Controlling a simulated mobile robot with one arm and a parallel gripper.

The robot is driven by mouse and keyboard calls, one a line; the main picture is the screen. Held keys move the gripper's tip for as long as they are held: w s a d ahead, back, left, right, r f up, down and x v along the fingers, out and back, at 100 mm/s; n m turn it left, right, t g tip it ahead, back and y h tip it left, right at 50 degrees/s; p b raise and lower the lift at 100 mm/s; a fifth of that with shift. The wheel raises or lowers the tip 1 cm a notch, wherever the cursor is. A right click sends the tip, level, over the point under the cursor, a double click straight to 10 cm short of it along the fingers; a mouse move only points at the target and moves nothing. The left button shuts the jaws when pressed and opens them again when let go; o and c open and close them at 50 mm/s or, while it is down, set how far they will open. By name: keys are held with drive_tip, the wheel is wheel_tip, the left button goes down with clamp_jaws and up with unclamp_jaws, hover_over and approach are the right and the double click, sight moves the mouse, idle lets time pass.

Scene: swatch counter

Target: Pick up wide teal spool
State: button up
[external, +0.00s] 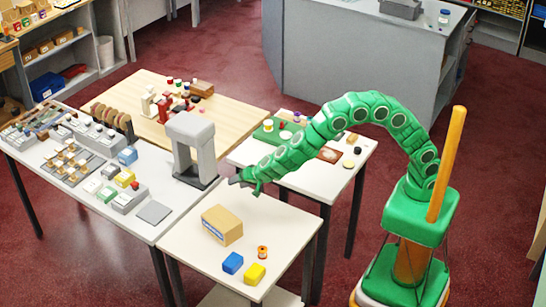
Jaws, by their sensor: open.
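My gripper (245,187) is at the end of my green segmented arm, near the back edge of the front white table (190,235). It is open and I see nothing between its fingers. I cannot make out a wide teal spool for certain at this size. A small orange-red spool-like item (262,252) stands on the front table, below and apart from my gripper. Small items crowd the left table and the tables behind, too small to tell apart.
A cardboard box (222,225), a blue block (233,263) and a yellow block (255,274) are on the front table. A grey arch-shaped stand (190,145) rises left of my gripper. A green mat (277,131) lies on the table behind. The front table's left part is clear.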

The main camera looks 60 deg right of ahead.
drive_tip(key=w+d+f+m+g+y, duration=0.1)
drive_tip(key=w+d+m, duration=0.2)
drive_tip(key=w+d, duration=0.5)
drive_tip(key=w+d+m+y, duration=0.15)
drive_tip(key=w+d, duration=0.25)
drive_tip(key=d, duration=0.7)
drive_tip(key=w+d+m+y, duration=0.15)
drive_tip(key=d+m, duration=0.45)
drive_tip(key=d, duration=1.3)
drive_tip(key=s+d+r+m+y, duration=0.1)
drive_tip(key=s+d+r+m, duration=0.3)
drive_tip(key=d, duration=0.7)
drive_tip(key=s+d+m+y, duration=0.1)
drive_tip(key=s+d+y, duration=0.1)
drive_tip(key=s+d, duration=0.7)
drive_tip(key=s+d+r+m+y, duration=0.1)
drive_tip(key=s+d+r+m, duration=0.2)
drive_tip(key=d, duration=0.9)
approach(310, 120)
drive_tip(key=shift+w+f+t, duration=0.3)
drive_tip(key=shift+w+f, duration=0.45)
drive_tip(key=shift+f, duration=0.3)
drive_tip(key=shift+w+a+f, duration=0.15)
drive_tip(key=shift+a+f, duration=0.05)
drive_tip(key=shift+f, duration=0.25)
drive_tip(key=shift+w+r+x, duration=0.1)
drive_tip(key=shift+r+x, duration=0.05)
drive_tip(key=shift+x, duration=1.65)
drive_tip(key=shift+w+r+x, duration=0.1)
drive_tip(key=shift+x, duration=1.75)
